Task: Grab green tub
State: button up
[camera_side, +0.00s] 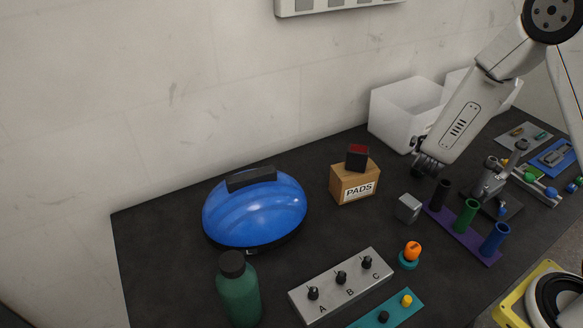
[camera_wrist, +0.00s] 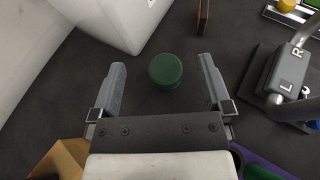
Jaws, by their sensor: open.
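The green tub (camera_wrist: 165,71) is a short round dark-green container with a lid, standing on the dark table in the wrist view. It lies between and a little beyond the fingertips of my gripper (camera_wrist: 164,76), apart from both fingers. My gripper is open and empty. In the side view my gripper (camera_side: 429,166) points down over the table near the white bins, and I cannot make out the tub there.
White bins (camera_side: 402,112) stand by the wall. A PADS box (camera_side: 352,187) is left of my gripper. A purple rack (camera_side: 470,236) with coloured tubes is at the right front. A metal lever device (camera_wrist: 285,85) stands right of the tub.

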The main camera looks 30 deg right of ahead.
jog(key=shift+f, duration=3.1)
jog(key=shift+f, duration=0.15)
jog(key=shift+f, duration=0.25)
jog(key=shift+x, duration=2.55)
jog(key=c, duration=1.2)
jog(key=shift+r, duration=0.2)
